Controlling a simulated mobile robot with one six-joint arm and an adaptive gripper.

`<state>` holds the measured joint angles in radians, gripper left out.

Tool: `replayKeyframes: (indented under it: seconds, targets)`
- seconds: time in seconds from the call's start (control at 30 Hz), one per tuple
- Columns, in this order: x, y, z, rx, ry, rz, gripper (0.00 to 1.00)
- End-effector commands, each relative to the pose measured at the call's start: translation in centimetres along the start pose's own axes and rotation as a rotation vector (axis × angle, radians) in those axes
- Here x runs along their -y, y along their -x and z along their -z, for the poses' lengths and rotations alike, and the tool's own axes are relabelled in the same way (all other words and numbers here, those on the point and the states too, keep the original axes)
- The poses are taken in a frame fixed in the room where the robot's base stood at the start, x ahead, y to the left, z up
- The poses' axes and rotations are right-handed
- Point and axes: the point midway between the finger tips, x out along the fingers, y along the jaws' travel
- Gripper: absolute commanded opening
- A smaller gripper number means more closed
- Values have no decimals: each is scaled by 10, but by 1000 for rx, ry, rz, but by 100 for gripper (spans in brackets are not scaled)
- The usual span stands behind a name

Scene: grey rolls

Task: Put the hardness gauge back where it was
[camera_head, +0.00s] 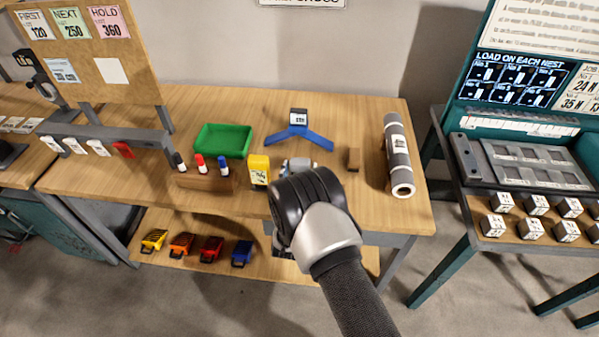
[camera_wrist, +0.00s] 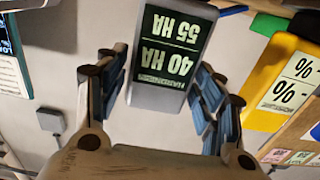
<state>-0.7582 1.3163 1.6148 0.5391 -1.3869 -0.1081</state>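The hardness gauge is a grey block with a dark green face reading 40 HA and 55 HA (camera_wrist: 165,48). It fills the space between the fingers in the wrist view, its lettering upside down. My gripper (camera_wrist: 162,72) has a finger against each side of it and looks shut on it. In the head view my gripper (camera_head: 298,168) is over the front middle of the wooden table, and my wrist hides most of the gauge. A blue stand (camera_head: 318,137) with a block marked STD (camera_head: 298,117) is behind it.
A yellow device (camera_head: 259,170) and several markers in a wooden holder (camera_head: 207,182) stand left of my gripper. A green tray (camera_head: 222,140) is behind them. A small wooden block (camera_head: 353,158) and a grey roll (camera_head: 398,160) lie to the right.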

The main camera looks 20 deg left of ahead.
Motion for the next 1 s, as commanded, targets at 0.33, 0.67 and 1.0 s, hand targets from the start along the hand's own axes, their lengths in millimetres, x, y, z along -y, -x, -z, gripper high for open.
replayKeyframes:
  seconds: [0.33,0.67,1.0]
  targets:
    - [0,0,0,0,0,0,71]
    - [1,27,4,4,2,3,71]
    - [1,98,4,3,2,3,71]
